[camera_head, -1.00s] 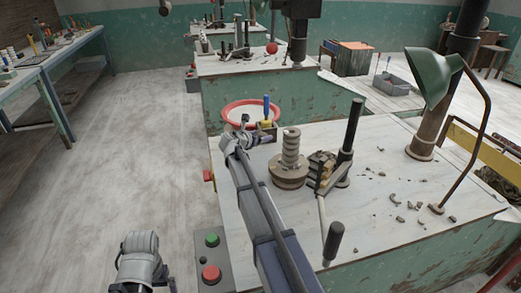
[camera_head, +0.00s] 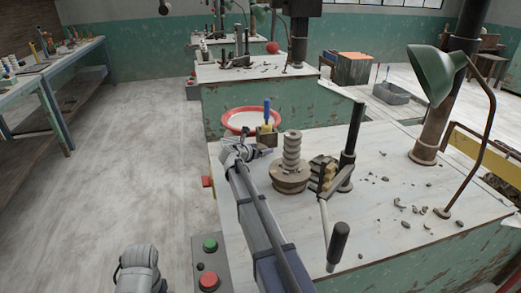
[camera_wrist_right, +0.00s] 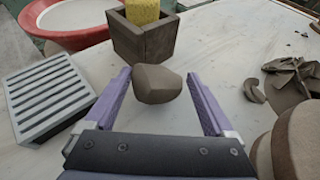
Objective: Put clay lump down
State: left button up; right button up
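The clay lump (camera_wrist_right: 157,84) is a grey-brown, faceted piece on the pale tabletop. In the right wrist view it sits between the tips of my right gripper (camera_wrist_right: 158,90). The purple fingers are spread apart, and a gap shows on each side of the lump. In the head view my right gripper (camera_head: 242,152) is low over the table's left part, beside the small wooden box; I cannot make out the lump clearly there. My left arm (camera_head: 138,268) shows at the bottom left, and its fingers cannot be made out.
A wooden box (camera_wrist_right: 143,40) with a yellow sponge (camera_wrist_right: 142,10) stands just behind the lump. A grey slatted dish (camera_wrist_right: 45,97) lies left, a red-rimmed basin (camera_wrist_right: 70,32) behind it.

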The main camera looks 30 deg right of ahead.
jog(key=shift+o, duration=0.6)
jog(key=shift+r, duration=0.1)
jog(key=shift+s+a+r+p, duration=0.1)
jog(key=shift+r+p, duration=0.1)
jog(key=shift+p, duration=0.1)
jog(key=p+v, duration=0.4)
jog(key=v, duration=0.7)
jog(key=shift+s+a+r, duration=0.15)
jog(key=shift+a, duration=0.1)
